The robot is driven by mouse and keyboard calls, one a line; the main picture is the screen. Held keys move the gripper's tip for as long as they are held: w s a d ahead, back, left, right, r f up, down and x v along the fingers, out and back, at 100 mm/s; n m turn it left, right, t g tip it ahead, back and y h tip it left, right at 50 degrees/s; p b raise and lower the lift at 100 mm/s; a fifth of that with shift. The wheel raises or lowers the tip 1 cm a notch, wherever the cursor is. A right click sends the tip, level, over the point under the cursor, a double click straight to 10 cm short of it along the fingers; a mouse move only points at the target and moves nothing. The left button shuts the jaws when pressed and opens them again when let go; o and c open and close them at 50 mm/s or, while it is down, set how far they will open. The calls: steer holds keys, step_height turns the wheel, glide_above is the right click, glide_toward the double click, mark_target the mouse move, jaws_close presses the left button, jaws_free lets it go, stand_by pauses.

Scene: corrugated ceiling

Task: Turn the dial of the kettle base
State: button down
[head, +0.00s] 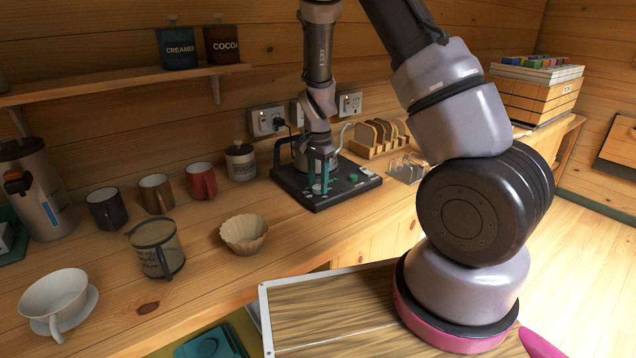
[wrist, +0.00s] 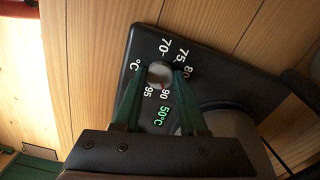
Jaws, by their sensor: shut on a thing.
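The kettle base (head: 340,193) is a black slab on the wooden counter by the wall, with the metal kettle (head: 303,157) on it, partly behind my arm. My gripper (head: 321,190) points down over the front of the base. In the wrist view my gripper (wrist: 157,78) has its green fingers shut on the dial (wrist: 160,73), a small round silver knob. White marks 70, 75, 80, 90 and 95 ring the dial. A green display (wrist: 162,116) on the base (wrist: 205,55) reads 50°C.
A sugar jar (head: 240,161), several mugs (head: 202,181) and a paper filter (head: 244,234) stand left of the base. A toast rack (head: 378,138) with bread is behind right. Wall sockets (head: 267,121) are behind. Bare counter lies in front of the base.

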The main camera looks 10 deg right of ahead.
mark_target(318, 186)
steer(key=shift+m, duration=0.5)
steer(key=shift+c, duration=2.2)
jaws_free()
step_height(318, 186, up, 11)
